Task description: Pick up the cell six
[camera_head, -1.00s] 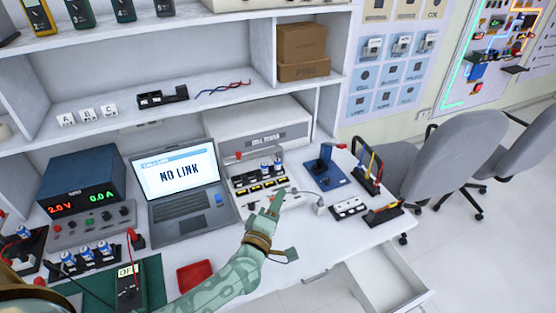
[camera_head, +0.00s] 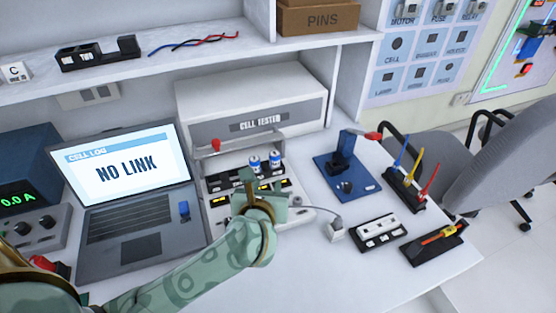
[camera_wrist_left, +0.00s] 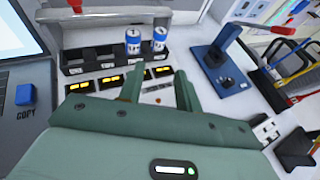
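Two blue-and-white cells stand upright side by side in the black slot row of the cell tester (camera_head: 252,120). The left cell (camera_head: 254,165) and the right cell (camera_head: 274,160) also show in the left wrist view, the left one (camera_wrist_left: 133,42) and the right one (camera_wrist_left: 159,39). Their numbers are too small to read, so I cannot tell which is cell six. My left gripper (camera_head: 250,182) is over the front of the tester, nearer to me than the cells. In the left wrist view its two fingers (camera_wrist_left: 160,75) are apart with nothing between them. My right gripper is out of view.
The laptop (camera_head: 125,190) reading NO LINK stands left of the tester. A blue stand (camera_head: 347,178), a white block (camera_head: 380,232) and racks with coloured leads (camera_head: 407,185) are to the right. A shelf (camera_head: 210,57) overhangs behind. The front desk surface is clear.

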